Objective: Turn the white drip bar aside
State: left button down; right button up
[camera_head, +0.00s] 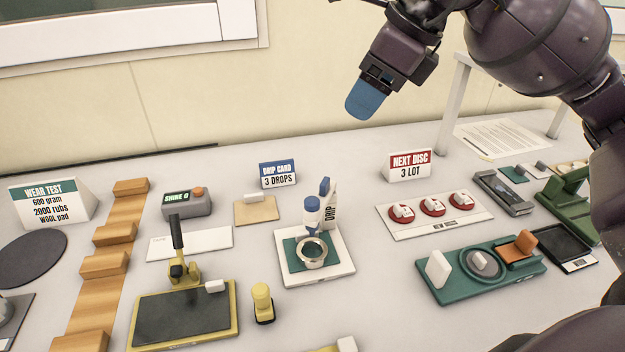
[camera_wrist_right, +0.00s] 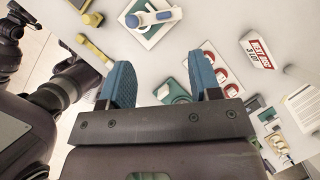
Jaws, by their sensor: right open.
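The white drip bar (camera_head: 330,208), marked DRIP, stands at the back of a white square base (camera_head: 341,268) in the head view. A white bottle with a blue cap (camera_head: 312,212) is beside it, above a pale ring (camera_head: 312,262) on a green pad. In the right wrist view the white bar (camera_wrist_right: 153,17) with its blue end lies over the base at the top. My left gripper is not seen.
A DRIP CARD sign (camera_head: 278,174) stands behind the base, and a NEXT DISC sign (camera_head: 408,165) stands to its right. A tray of red discs (camera_head: 395,224) and a green fixture (camera_head: 455,295) lie right.

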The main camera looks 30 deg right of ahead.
jog(key=g+b, duration=0.1)
jog(key=b, duration=0.1)
send_near(325, 181)
jog(key=r, duration=0.1)
jog(key=b+x, duration=0.2)
jog(key=x, duration=0.6)
jog(key=shift+d+f, duration=0.1)
jog(key=shift+f, duration=0.35)
jog(key=shift+w+a+f, duration=0.2)
jog(key=shift+f, duration=0.4)
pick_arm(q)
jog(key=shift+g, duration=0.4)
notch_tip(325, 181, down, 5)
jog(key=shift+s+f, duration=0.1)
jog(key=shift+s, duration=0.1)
pick_arm(e)
jog(key=shift+c, duration=0.7)
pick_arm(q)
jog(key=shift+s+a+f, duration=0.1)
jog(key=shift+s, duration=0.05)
pick_arm(e)
grip_shut()
